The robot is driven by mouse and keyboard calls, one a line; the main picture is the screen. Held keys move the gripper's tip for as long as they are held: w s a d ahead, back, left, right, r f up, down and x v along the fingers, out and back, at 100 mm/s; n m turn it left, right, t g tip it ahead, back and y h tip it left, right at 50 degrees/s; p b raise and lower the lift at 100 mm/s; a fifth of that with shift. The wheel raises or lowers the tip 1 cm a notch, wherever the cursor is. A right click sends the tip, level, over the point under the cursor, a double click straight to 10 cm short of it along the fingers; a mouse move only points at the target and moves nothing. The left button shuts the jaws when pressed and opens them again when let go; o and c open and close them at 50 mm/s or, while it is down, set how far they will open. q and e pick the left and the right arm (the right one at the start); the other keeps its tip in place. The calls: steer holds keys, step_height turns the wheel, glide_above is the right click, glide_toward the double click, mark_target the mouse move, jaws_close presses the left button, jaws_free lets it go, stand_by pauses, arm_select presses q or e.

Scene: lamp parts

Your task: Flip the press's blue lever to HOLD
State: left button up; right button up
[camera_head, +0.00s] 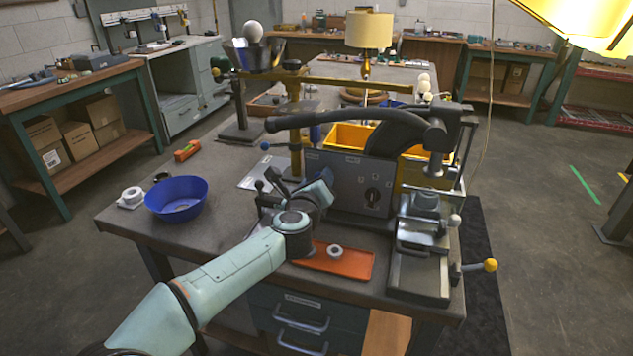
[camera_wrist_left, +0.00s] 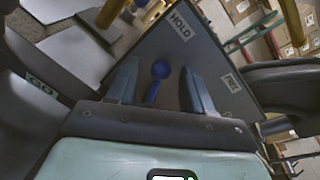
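The blue lever (camera_wrist_left: 159,72) with its round knob shows in the left wrist view, in front of a dark grey panel (camera_wrist_left: 205,50) of the press. The panel has a HOLD label (camera_wrist_left: 180,25) near its upper edge and a second label, apparently FREE (camera_wrist_left: 232,83), to the right. My left gripper (camera_wrist_left: 160,68) is open, with one finger on each side of the lever and gaps between them and the knob. In the head view my left gripper (camera_head: 318,191) is at the front left of the press (camera_head: 362,182). The lever is hidden there. My right gripper is not in view.
An orange tray (camera_head: 355,265) with a small ring part (camera_head: 335,251) lies in front of the press. A blue bowl (camera_head: 176,197) stands at the left. The press's long dark handle (camera_head: 340,115) reaches over the bench. A yellow-knobbed handle (camera_head: 490,265) sticks out at the right.

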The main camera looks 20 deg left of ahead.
arm_select(q)
steer(key=shift+s, duration=0.1)
steer(key=s+r+b, duration=0.1)
steer(key=s+r, duration=0.1)
steer(key=s, duration=1.1)
steer(key=shift+d, duration=0.4)
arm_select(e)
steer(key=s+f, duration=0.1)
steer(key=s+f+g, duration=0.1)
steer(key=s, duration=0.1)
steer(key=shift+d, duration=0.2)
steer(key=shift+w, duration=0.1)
